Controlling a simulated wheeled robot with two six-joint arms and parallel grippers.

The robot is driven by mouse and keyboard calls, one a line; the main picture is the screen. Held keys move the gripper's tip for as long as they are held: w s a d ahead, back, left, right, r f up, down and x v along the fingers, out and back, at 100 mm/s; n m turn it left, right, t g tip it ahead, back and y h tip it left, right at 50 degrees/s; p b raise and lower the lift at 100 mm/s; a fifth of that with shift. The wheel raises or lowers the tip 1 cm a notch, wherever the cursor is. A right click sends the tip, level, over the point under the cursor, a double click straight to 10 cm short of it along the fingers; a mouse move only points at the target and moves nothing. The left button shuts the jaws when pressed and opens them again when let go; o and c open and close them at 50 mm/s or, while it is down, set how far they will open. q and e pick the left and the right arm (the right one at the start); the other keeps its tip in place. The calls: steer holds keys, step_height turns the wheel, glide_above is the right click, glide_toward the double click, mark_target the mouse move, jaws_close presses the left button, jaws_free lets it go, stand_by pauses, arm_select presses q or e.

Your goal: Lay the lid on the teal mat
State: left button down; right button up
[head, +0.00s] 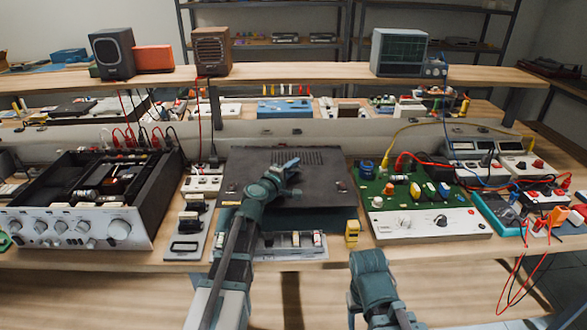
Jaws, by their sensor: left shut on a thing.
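The lid is a flat dark grey panel (232,183) with vent slots near its far edge, in the middle of the bench. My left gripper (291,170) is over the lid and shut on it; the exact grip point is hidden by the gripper. The teal mat (344,224) shows as a strip below the lid's near edge; the lid covers most of it. I cannot tell whether the lid touches the mat or is held just above it. My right gripper (370,272) is low in front of the bench edge, apart from the lid; its fingers are not clear.
An open hi-fi amplifier (75,222) stands to the left. A green circuit board (405,200) and a multimeter (498,215) with loose leads lie to the right. A small parts tray (275,246) and a yellow block (352,232) sit near the front edge.

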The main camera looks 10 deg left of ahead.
arm_select(q)
steer(key=shift+f+b, duration=3.2)
steer(key=shift+f, duration=0.1)
steer(key=shift+f, duration=0.15)
steer(key=c, duration=0.8)
jaws_free()
steer(key=p+v, duration=0.1)
steer(key=v, duration=1.3)
steer(key=shift+w, duration=0.1)
